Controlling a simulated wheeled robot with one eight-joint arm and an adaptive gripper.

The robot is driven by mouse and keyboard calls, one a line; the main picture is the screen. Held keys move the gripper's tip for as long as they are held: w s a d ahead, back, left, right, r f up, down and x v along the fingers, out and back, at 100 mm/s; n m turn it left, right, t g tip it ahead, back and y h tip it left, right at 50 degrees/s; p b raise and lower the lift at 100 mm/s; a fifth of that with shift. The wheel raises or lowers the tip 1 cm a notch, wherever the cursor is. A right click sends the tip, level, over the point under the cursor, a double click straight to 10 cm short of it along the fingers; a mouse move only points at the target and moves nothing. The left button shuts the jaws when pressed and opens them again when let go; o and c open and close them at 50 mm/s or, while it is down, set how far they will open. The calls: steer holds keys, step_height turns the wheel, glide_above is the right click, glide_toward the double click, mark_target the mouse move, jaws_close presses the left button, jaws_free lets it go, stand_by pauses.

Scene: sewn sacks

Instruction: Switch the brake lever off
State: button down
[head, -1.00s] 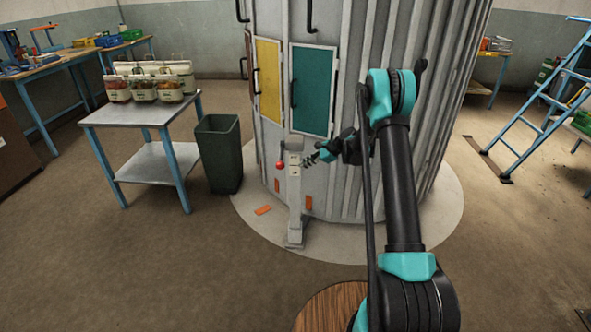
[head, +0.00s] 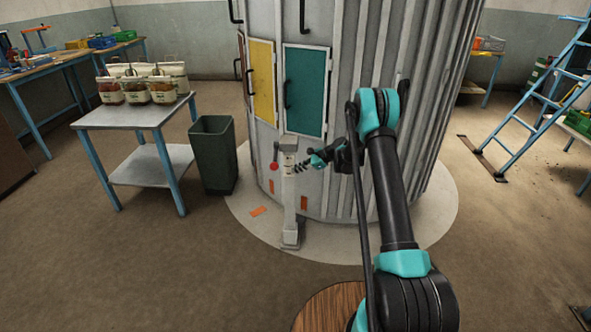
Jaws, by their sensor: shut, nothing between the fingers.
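The brake lever has a red ball knob (head: 274,166) on a thin arm at the left side of a pale grey post (head: 290,205). The knob hangs at the lower end of the arm. The post stands on the floor in front of a large ribbed metal silo (head: 350,50). My gripper (head: 301,167) is shut and empty, just right of the post's upper part, on the side away from the knob. I cannot tell whether its fingertips touch the post.
A dark green bin (head: 214,160) stands left of the post. Beside it is a metal table (head: 135,116) with jars and sacks. The silo has a yellow panel (head: 263,80) and a teal door (head: 305,90). A blue ladder (head: 540,110) is at right. The floor in front is open.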

mark_target(275, 156)
steer(key=x, duration=0.8)
steer(key=shift+s+a+r, duration=0.15)
steer(key=shift+s+r, duration=0.05)
steer(key=shift+r, duration=0.45)
steer(key=shift+s+a+r, duration=0.15)
steer(key=shift+s+r, duration=0.05)
steer(key=shift+r, duration=0.5)
steer(key=shift+s+a+r, duration=0.15)
steer(key=shift+s+r, duration=0.05)
steer(key=shift+r, duration=0.45)
steer(key=shift+r, duration=0.1)
